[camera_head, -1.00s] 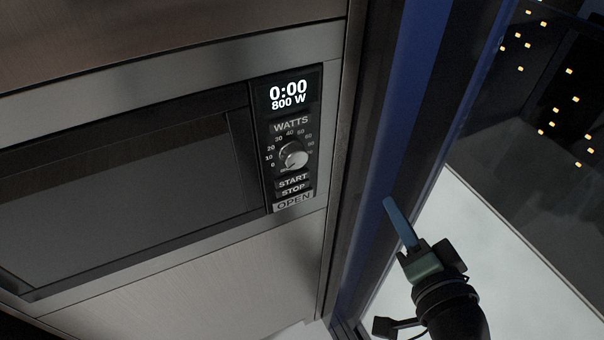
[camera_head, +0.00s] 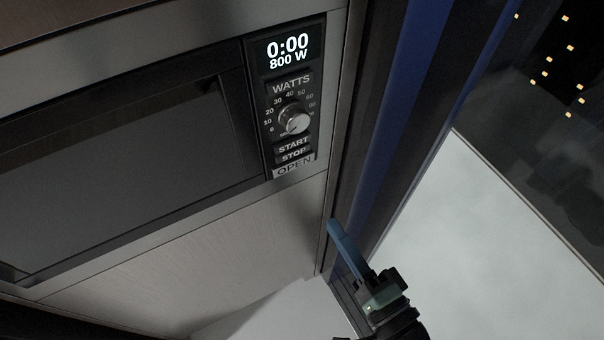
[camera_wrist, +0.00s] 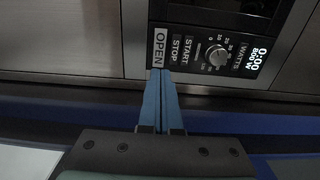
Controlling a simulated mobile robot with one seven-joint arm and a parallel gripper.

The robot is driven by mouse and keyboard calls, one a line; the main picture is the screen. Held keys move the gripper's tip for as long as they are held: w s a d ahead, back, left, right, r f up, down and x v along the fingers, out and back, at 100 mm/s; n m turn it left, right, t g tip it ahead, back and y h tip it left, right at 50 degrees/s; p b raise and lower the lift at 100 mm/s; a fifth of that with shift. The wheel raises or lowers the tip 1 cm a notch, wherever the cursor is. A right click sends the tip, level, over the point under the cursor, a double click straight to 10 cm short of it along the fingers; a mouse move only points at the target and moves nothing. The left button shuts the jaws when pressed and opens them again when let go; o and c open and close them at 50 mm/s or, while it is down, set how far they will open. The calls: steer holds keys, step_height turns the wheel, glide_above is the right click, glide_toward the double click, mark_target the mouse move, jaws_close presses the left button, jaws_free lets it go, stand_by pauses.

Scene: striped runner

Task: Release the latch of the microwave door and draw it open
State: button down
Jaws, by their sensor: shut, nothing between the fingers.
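The microwave door (camera_head: 130,170) is a dark glass panel at the left of the head view, and it is shut. The control panel (camera_head: 290,95) is to its right, with a lit display, a knob, START and STOP. The grey OPEN button (camera_head: 294,166) sits at the panel's bottom; it also shows in the wrist view (camera_wrist: 160,47). My gripper (camera_head: 334,226), with blue fingers, is shut and empty, below and right of the button. In the wrist view my fingertips (camera_wrist: 160,72) line up just short of the OPEN button; contact cannot be told.
A blue upright strip (camera_head: 400,120) runs beside the cabinet on the right, close to my gripper. A plain metal panel (camera_head: 200,240) lies below the microwave. A dark window with small lights (camera_head: 545,75) is at the far right.

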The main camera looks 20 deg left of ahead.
mark_target(294, 166)
steer(key=p+x, duration=0.2)
steer(key=x, duration=0.9)
steer(key=shift+w+a, duration=0.45)
steer(key=shift+a, duration=0.05)
